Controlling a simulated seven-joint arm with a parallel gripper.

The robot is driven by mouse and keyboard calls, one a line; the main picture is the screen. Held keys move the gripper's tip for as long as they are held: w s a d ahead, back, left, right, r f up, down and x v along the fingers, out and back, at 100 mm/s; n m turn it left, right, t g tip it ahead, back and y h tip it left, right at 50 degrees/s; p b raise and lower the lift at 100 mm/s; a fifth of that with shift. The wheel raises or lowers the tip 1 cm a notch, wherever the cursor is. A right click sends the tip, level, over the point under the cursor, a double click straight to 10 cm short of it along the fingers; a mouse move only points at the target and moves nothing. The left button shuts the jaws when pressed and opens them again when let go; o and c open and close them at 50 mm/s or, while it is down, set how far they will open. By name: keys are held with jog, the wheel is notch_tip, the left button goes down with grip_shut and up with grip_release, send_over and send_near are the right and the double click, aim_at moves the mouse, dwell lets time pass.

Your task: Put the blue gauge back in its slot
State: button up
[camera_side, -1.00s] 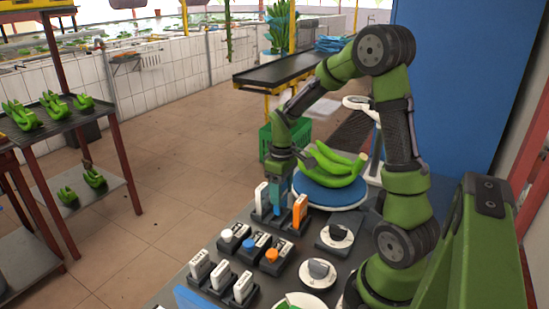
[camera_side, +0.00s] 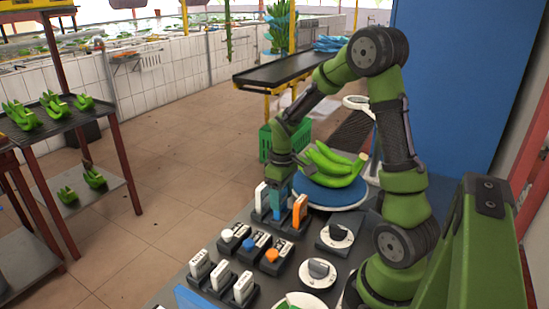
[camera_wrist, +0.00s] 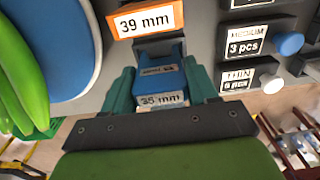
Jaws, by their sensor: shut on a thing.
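The blue gauge (camera_wrist: 171,80), with a label reading 35 mm, is between the teal fingers of my gripper (camera_wrist: 172,88) in the wrist view. My gripper (camera_side: 280,190) is shut on it in the side view, above the middle of the dark gauge rack (camera_side: 259,217). The gauge stands roughly upright between a white gauge (camera_side: 261,197) on the left and the orange gauge (camera_side: 300,210) on the right. The orange one, labelled 39 mm, also shows in the wrist view (camera_wrist: 146,20). The gauge's lower end is mostly hidden, so I cannot tell how deep it sits.
Blocks with white, blue and orange knobs (camera_side: 272,255) and several white switches (camera_side: 221,274) are in front. Rotary dials (camera_side: 339,234) are at the right. Green bananas (camera_side: 330,165) lie on a round blue pad (camera_side: 335,195) behind the rack.

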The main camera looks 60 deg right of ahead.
jog(key=shift+f, duration=0.55)
jog(key=o, duration=1.1)
notch_tip(320, 180, up, 17)
jog(key=s+a+m+t, duration=0.1)
jog(key=s+a+t, duration=0.1)
jog(key=a, duration=0.4)
jog(key=s+a+r+m+t+y, duration=0.1)
jog(key=s+a+t, duration=0.1)
jog(key=a, duration=0.4)
jog(key=s+a+r+m+t+y, duration=0.1)
jog(key=s+a+m+t, duration=0.1)
jog(key=a, duration=0.4)
jog(key=shift+s+a+r+t, duration=0.15)
jog(key=shift+s+t, duration=0.45)
jog(key=shift+s, duration=0.75)
